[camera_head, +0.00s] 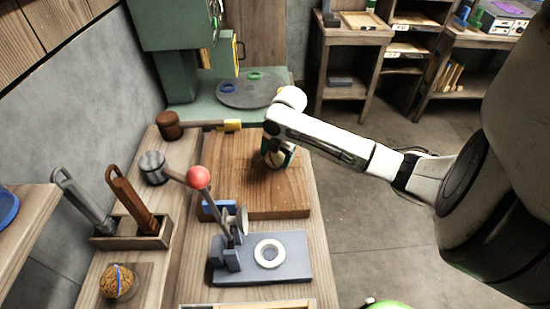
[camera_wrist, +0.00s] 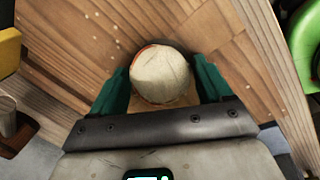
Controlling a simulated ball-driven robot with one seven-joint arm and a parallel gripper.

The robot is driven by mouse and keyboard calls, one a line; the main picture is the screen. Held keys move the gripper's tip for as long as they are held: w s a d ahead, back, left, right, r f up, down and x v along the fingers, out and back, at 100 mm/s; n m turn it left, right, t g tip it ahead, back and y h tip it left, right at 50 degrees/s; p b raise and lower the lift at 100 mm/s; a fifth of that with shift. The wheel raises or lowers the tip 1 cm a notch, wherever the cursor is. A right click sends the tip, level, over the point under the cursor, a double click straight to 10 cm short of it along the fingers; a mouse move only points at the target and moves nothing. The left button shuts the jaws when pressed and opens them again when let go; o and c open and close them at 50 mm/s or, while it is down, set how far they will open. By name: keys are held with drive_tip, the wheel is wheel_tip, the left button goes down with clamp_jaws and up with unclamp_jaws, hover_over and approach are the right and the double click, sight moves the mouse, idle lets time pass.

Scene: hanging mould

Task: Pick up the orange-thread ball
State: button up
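A cream ball (camera_wrist: 161,75) with a thin orange line along its upper left edge lies over the wooden board in the wrist view. It also shows, partly hidden, under my gripper in the head view (camera_head: 275,159). My gripper (camera_wrist: 162,78) points down with its two green fingers on either side of the ball. Narrow gaps appear between the fingers and the ball, so the gripper looks open around it. The ball's underside and its contact with the board are hidden.
The wooden board (camera_head: 228,178) lies on the bench. In front is a lever press (camera_head: 285,268) with a red knob (camera_head: 199,177) and white ring. A mallet (camera_head: 169,125) lies behind left. A brown ball with blue thread (camera_head: 112,284) sits front left. The board's right part is clear.

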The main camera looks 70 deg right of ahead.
drive_tip(key=c, duration=0.8)
drive_tip(key=shift+c, duration=0.2)
drive_tip(key=shift+r, duration=0.1)
